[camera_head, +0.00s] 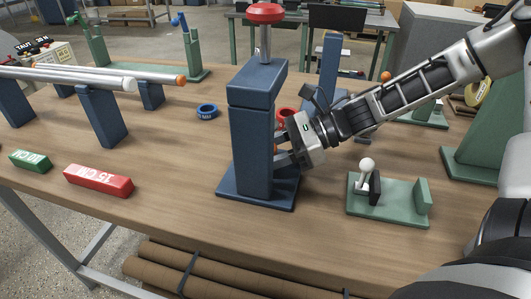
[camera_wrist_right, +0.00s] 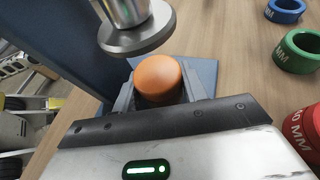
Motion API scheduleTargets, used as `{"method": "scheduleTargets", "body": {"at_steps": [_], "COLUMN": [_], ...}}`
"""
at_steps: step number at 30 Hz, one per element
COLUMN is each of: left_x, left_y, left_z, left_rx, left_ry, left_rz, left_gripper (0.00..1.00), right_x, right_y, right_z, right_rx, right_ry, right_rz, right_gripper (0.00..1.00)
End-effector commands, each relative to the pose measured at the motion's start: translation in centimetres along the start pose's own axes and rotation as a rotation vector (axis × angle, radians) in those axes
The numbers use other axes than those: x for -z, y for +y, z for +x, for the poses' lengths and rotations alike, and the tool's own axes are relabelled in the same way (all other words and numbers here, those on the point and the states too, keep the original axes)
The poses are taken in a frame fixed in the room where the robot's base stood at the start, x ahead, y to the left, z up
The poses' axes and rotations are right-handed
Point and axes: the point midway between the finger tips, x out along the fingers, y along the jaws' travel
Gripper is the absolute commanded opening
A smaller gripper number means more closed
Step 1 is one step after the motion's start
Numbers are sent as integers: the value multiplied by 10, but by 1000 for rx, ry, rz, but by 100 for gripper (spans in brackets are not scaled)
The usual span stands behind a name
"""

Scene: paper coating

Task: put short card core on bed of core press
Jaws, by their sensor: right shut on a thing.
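The core press (camera_head: 252,140) is a dark blue upright frame with a red knob (camera_head: 265,13) on top, standing mid-table in the head view. Its flat blue base (camera_head: 232,190) also shows in the right wrist view (camera_wrist_right: 206,70). My right gripper (camera_wrist_right: 158,88) is shut on the short card core (camera_wrist_right: 157,77), whose round orange end faces the wrist camera. The core is between the fingers, beside or just below the grey metal ram (camera_wrist_right: 135,35). In the head view the press column mostly hides the core, so its contact with the bed cannot be told. My left gripper is out of view.
A green fixture with a white-knobbed lever (camera_head: 390,205) stands right of the press. Blue (camera_head: 206,111) and red (camera_head: 284,117) rings lie behind. Red (camera_head: 98,181) and green (camera_head: 30,160) blocks and a rack with long tubes (camera_head: 90,78) are left. Table in front is clear.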

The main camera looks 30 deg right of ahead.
Motion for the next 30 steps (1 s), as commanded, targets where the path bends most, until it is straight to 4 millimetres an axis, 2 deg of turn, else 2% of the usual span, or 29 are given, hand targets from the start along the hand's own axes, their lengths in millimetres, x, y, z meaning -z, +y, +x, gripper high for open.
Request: {"method": "scheduleTargets", "body": {"at_steps": [7, 8, 9, 10, 22, 30], "left_x": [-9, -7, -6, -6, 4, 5], "left_y": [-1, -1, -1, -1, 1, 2], "left_z": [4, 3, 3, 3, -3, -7], "left_rx": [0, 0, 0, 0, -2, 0], "left_ry": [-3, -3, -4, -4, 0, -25], "left_rz": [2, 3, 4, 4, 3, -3], "left_gripper": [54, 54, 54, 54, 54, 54], "right_x": [6, 4, 3, 3, -4, -6], "right_y": [0, 0, 0, 0, 0, -2], "right_z": [2, 1, 1, 1, -2, -49], "right_rx": [0, 0, 0, 0, -1, 7], "right_ry": [-1, 0, 0, 0, 2, -4], "right_rz": [-2, -1, -1, 0, 0, -5], "right_gripper": [18, 48, 59, 64, 64, 64]}}
